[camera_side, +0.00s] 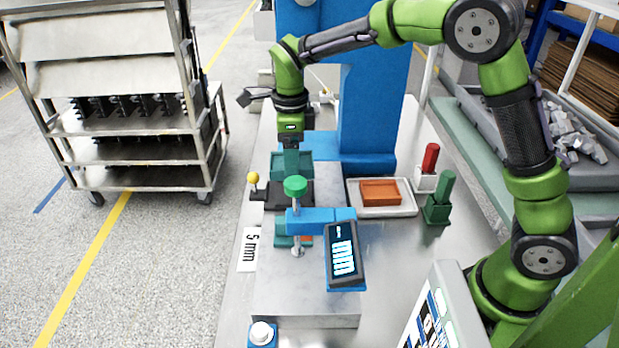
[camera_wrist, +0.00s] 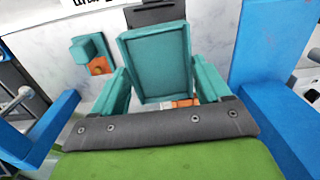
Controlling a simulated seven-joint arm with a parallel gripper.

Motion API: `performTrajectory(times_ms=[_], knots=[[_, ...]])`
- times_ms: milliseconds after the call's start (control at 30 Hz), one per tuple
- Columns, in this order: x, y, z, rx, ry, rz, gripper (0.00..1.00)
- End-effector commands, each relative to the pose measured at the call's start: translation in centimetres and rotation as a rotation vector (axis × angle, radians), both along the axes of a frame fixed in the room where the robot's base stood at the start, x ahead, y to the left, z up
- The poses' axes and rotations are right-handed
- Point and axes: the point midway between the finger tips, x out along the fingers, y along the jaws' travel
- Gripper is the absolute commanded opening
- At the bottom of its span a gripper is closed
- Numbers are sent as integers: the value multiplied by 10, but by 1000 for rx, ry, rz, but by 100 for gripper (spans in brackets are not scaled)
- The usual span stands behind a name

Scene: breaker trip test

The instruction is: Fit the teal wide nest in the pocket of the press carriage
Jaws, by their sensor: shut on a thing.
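My gripper (camera_side: 291,150) points down over the bench and is shut on the teal wide nest (camera_side: 279,163). In the wrist view the nest (camera_wrist: 155,62) is a teal block with a raised rim and a flat recessed face, between the teal fingers of my gripper (camera_wrist: 165,88). The black press carriage (camera_side: 275,196) lies just below the nest, in front of the blue press column. Its pocket is hidden by the nest and gripper in the side view. I cannot tell whether the nest touches the carriage.
A blue arm with a green knob (camera_side: 296,186) and a display (camera_side: 343,252) stand in front of the carriage. A yellow-ball lever (camera_side: 253,178) is at its left. A pale tray (camera_side: 408,208) with an orange block (camera_side: 380,192) and red and green handles (camera_side: 440,188) stand right.

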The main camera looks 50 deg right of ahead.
Motion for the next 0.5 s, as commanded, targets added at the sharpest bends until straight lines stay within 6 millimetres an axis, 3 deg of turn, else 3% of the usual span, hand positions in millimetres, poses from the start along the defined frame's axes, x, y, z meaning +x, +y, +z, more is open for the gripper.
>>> performTrajectory(times_ms=[133, 500], knots=[[8, 6, 14, -1, -9, -33, 34], [6, 5, 13, -1, -12, -46, 34]])
